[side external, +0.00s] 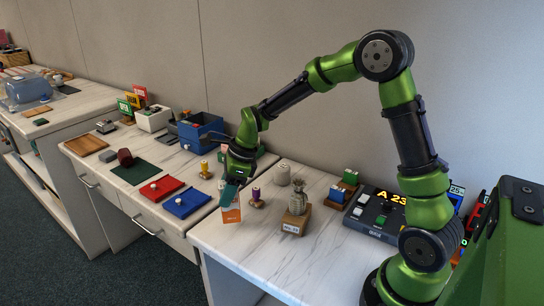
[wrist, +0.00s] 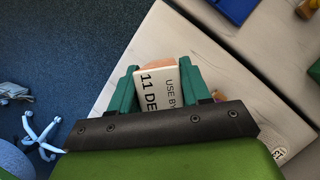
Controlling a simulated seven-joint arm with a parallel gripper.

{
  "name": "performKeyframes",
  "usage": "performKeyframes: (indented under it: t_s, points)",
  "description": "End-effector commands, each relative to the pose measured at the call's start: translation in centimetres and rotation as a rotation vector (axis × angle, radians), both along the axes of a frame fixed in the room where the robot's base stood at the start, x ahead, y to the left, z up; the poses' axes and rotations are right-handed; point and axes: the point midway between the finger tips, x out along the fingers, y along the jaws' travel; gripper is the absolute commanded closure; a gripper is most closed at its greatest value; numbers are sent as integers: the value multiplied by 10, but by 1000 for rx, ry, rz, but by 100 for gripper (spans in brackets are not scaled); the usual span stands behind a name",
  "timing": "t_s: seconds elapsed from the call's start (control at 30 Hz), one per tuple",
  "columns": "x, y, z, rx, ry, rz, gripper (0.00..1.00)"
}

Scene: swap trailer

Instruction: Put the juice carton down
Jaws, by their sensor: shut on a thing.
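The juice carton (side external: 231,213), white and orange, is in my gripper (side external: 230,190) at the front of the near counter in the side view. In the wrist view, the carton (wrist: 158,88) sits between the two teal fingers (wrist: 156,84), and its face reads "USE BY 11 DE". The fingers are shut on it from both sides. The carton looks close to upright in the side view. I cannot tell whether its base touches the counter (side external: 262,252). Its lower part is hidden in the wrist view.
A blue tray (side external: 187,203) and a red tray (side external: 161,188) lie to the left. A purple-topped piece (side external: 256,198) and a vase on a wooden block (side external: 296,212) stand to the right. The counter's front edge drops to blue carpet (wrist: 60,60). The front counter surface is clear.

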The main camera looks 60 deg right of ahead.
Motion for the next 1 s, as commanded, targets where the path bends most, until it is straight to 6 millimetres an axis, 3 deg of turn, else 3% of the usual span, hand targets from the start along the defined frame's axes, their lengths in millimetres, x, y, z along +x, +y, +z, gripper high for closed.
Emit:
performKeyframes:
  t_s: [0.13,0.4,0.8,0.83,1.0]
  points:
    - [10,1,-2,0,0,0,91]
    - [10,1,-35,1,2,1,91]
    - [10,1,-39,0,0,0,91]
    - [10,1,-39,1,1,0,50]
    - [10,1,-39,0,0,0,28]
